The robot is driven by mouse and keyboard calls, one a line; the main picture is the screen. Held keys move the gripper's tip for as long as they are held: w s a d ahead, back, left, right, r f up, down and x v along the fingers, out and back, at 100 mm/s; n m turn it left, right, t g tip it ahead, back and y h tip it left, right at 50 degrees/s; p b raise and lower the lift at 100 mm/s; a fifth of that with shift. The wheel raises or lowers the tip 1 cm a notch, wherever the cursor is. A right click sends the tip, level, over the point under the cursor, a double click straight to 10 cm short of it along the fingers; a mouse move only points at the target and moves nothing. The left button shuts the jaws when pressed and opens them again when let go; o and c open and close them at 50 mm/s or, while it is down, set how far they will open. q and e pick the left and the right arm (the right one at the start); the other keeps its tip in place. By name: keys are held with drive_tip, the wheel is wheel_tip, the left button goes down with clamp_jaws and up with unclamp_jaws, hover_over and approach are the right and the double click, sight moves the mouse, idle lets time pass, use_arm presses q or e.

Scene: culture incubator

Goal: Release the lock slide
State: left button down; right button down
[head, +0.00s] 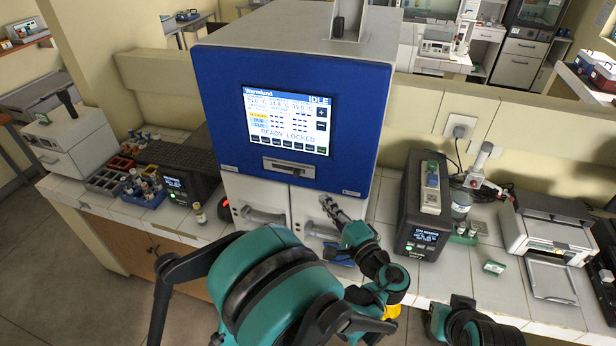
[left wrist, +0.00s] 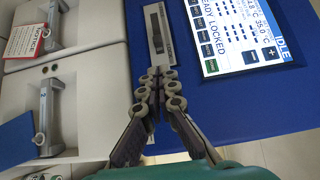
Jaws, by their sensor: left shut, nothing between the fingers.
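The incubator (head: 220,90) has a blue front panel with a lit screen (head: 287,120) reading "READY LOCKED" and "IDLE". Below the screen is a silver plate with a dark lock slide (head: 288,167). In the left wrist view the lock slide (left wrist: 157,30) shows above my fingertips, turned on its side. My left gripper (head: 327,203) is shut and empty, in front of the lower doors and below and right of the slide. In the left wrist view its fingertips (left wrist: 157,73) overlap the near end of the plate; I cannot tell whether they touch it. My right gripper is out of view.
Two white doors with handles (head: 262,215) lie under the blue panel; a red "NOTICE" tag (left wrist: 30,40) hangs by one. A dark device (head: 423,205) stands right of the incubator, another (head: 185,165) with vial racks (head: 110,178) left.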

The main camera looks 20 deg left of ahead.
sight(301, 171)
use_arm(q)
drive_tip(key=p+x, duration=0.1)
drive_tip(key=x, duration=0.9)
drive_tip(key=a+b, duration=0.2)
drive_tip(key=a, duration=0.4)
drive_tip(key=shift+w+a+f, duration=0.1)
drive_tip(key=shift+a, duration=0.2)
